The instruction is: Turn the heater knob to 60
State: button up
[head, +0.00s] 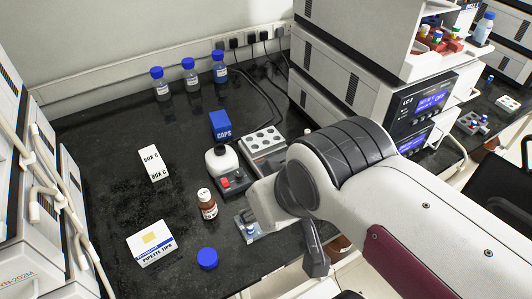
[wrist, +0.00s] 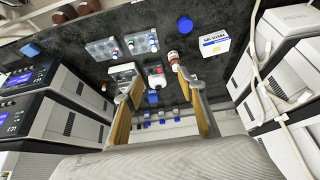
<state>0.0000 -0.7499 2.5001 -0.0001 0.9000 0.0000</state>
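No knob marked with a 60 can be made out in either view. A grey block with round wells (head: 264,142) stands near the middle of the dark bench, and I cannot tell whether it is the heater. Beside it is a small dark device (head: 233,182) with a red control and a white rounded top; it also shows in the wrist view (wrist: 157,76). My gripper (wrist: 160,88) is open and empty in the wrist view, its two yellow-padded fingers apart. In the head view my arm hides part of the bench and most of the gripper.
A brown bottle (head: 207,204) stands close to the gripper. A pipette tips box (head: 151,243), a blue cap (head: 207,258), a white box (head: 154,164) and a blue caps box (head: 221,125) are on the bench. Instrument stacks (head: 345,85) rise at the right.

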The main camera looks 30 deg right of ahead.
jog(key=shift+c, duration=0.9)
jog(key=shift+d, duration=0.1)
